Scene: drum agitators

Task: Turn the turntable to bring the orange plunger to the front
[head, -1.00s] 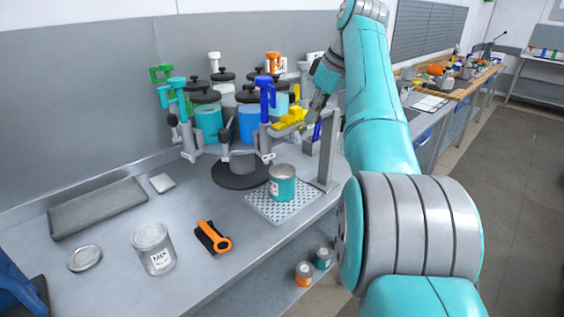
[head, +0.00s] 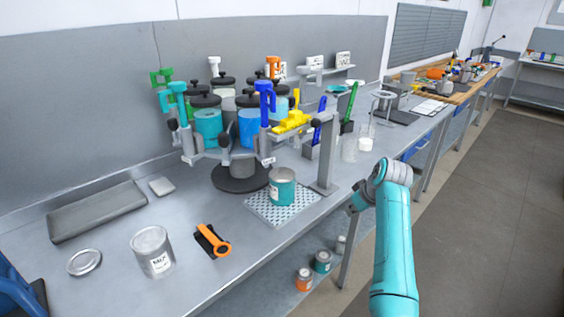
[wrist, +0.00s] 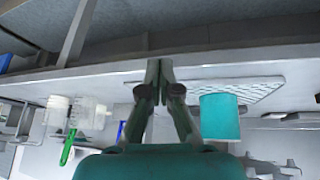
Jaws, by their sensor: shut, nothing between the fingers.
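The turntable (head: 240,181) stands on the bench with several lidded canisters around it, each with a coloured plunger. The orange plunger (head: 274,66) is at the back, partly hidden by black lids. A blue plunger (head: 265,101) is at the front, and a yellow one (head: 293,122) points to the right. Teal (head: 179,100) and green (head: 160,77) plungers are at the left, a white one (head: 214,66) at the back left. My gripper (wrist: 158,78) is shut and empty by the bench's front edge, away from the turntable. My arm largely hides it in the head view.
A teal can (head: 282,187) stands on a perforated plate (head: 262,211) before the turntable, beside a grey post (head: 326,160). Beakers (head: 350,149) stand right of the post. The aisle is clear.

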